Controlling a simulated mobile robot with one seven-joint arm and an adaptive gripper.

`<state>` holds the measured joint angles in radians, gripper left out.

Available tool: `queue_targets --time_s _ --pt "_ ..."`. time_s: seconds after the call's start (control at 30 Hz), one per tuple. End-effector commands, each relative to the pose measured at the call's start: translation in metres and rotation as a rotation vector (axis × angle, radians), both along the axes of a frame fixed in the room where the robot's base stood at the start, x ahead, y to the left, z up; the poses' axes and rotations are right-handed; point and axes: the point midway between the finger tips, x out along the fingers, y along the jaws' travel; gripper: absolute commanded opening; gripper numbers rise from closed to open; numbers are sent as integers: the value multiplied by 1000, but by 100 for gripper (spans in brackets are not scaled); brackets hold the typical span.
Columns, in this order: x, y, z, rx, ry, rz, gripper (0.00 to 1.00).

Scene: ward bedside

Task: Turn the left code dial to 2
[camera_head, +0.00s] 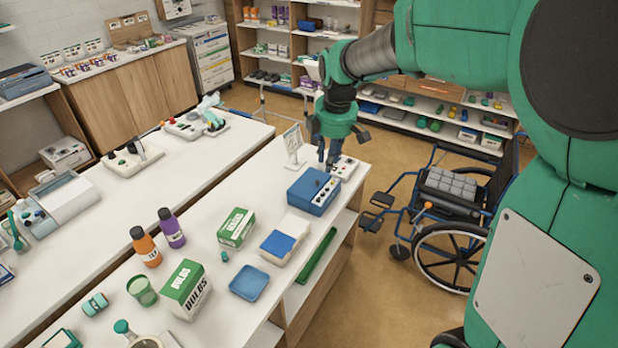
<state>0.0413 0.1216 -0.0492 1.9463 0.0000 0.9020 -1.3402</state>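My gripper (331,158) hangs pointing down over the far right end of the near white counter, just behind a blue box (312,194). A small white panel (345,168) with dark knobs lies at the counter's end, right beside the fingers and partly hidden by them. The blue box has small dark parts on its top. I cannot make out which knob is the left code dial, nor any numbers. The fingers are small and dark here, and I cannot tell whether they are open, shut or touching a knob.
A small white sign (292,143) stands left of my gripper. A wheelchair (450,215) stands on the floor to the right.

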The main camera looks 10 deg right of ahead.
Motion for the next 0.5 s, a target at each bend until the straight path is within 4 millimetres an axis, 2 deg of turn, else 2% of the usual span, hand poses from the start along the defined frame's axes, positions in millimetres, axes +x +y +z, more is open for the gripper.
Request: queue_targets --time_s 0.1,0.5 --pt "26 -3 -9 -19 24 93 24" --pt "105 -15 -59 -72 95 421 24"
